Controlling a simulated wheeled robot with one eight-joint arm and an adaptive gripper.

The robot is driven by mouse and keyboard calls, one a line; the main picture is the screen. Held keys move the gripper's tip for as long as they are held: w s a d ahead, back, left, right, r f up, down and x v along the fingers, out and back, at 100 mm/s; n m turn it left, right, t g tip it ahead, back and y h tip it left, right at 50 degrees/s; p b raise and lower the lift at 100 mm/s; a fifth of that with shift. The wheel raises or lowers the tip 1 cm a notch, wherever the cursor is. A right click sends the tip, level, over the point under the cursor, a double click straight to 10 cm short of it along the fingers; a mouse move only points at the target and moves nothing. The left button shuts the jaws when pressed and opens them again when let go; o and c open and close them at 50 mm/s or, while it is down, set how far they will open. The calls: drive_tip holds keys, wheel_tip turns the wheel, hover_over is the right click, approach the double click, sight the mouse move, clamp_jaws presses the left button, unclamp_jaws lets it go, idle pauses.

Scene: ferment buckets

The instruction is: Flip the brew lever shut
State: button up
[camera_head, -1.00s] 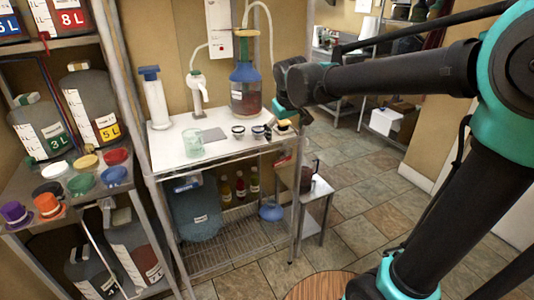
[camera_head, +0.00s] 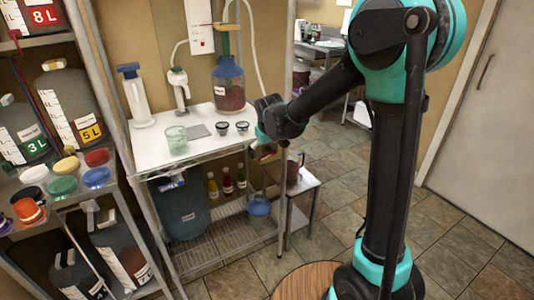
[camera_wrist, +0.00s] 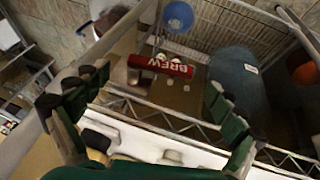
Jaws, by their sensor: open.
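The brew lever (camera_wrist: 167,66) is a red bar with white BREW lettering in the wrist view. It lies beyond and between my spread fingers, near a clutter of small pale and dark parts that I cannot make out. My gripper (camera_wrist: 155,98) is open, with dark green fingers at left and right and nothing between them. I cannot see it touching the lever. In the head view my gripper (camera_head: 262,150) is at the right end of the white-topped table (camera_head: 152,150), by its front corner. The lever is not clear there.
Below are a large blue-grey container (camera_head: 182,212), several bottles and a blue round vessel (camera_head: 259,205). A crowded shelf rack stands left. Floor is open at right.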

drive_tip(key=shift+x, duration=0.95)
drive_tip(key=c, duration=1.7)
drive_tip(key=shift+d+r+g+y, duration=0.15)
drive_tip(key=shift+r+g+y, duration=0.05)
drive_tip(key=shift+g+y, duration=0.25)
drive_tip(key=shift+w+r+g+y, duration=0.1)
drive_tip(key=shift+r+g+y, duration=0.15)
drive_tip(key=shift+y, duration=0.3)
drive_tip(key=o, duration=1.7)
